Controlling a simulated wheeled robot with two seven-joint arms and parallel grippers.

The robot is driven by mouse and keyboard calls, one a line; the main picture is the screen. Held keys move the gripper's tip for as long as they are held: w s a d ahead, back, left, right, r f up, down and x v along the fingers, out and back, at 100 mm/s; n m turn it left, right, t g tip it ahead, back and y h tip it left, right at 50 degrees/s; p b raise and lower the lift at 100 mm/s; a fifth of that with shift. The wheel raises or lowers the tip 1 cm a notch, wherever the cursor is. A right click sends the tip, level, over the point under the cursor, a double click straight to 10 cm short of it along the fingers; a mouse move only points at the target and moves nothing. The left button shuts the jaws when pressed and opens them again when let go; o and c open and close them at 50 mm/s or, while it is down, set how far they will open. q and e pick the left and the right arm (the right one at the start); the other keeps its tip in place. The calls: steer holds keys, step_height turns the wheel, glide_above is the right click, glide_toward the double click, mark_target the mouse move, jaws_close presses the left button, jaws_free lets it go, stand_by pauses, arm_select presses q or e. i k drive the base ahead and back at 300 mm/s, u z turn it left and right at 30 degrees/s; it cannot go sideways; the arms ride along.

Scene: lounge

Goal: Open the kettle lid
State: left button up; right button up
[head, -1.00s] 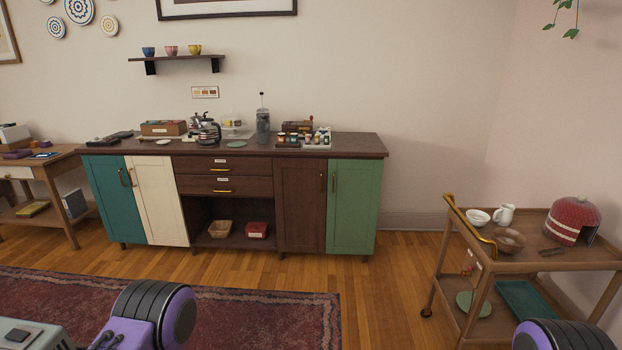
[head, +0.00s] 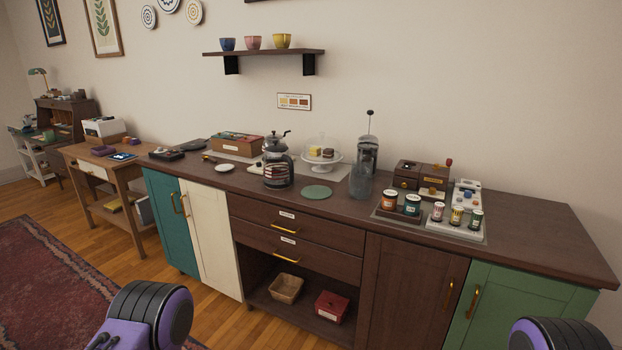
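The kettle (head: 277,163) looks like a glass and dark metal pot with a black handle on its right side. It stands upright on the sideboard top (head: 340,205), left of a round green mat. Its lid (head: 276,142) appears to be on, with a knob on top, though the detail is small. Purple and black parts of my arms show at the bottom left and bottom right. Neither of my grippers is in view.
Right of the kettle are a green mat (head: 317,192), a cake stand (head: 322,157), a tall glass press (head: 361,180) and several jars (head: 412,205). A wooden box (head: 237,143) stands behind left. A wall shelf (head: 264,53) hangs above. The sideboard's front right top is clear.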

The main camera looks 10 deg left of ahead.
mark_target(275, 148)
steer(key=u, duration=0.4)
steer(key=i, duration=1.35)
steer(key=u, duration=0.4)
